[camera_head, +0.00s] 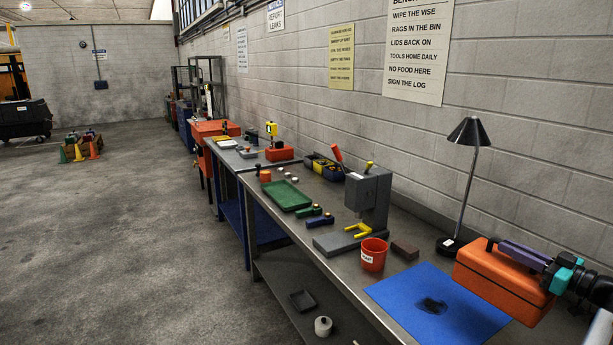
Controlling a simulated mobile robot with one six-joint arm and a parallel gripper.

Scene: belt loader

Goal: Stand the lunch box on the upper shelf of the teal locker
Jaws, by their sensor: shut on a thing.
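An orange box with a dark handle on top, which looks like the lunch box (498,282), is at the right end of the workbench, by the blue mat. My gripper (512,251), with purple and teal parts, reaches in from the right edge and is shut on the box near its top. The far finger and the exact grip are hidden. I cannot tell whether the box touches the bench or hangs just above it. The teal locker does not show in this view.
The blue mat (400,292) has a dark patch. A black lamp (465,180) stands behind the box. A red cup (373,254), brown block (405,249), grey press (370,205) and green tray (286,195) stand along the bench (290,229).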

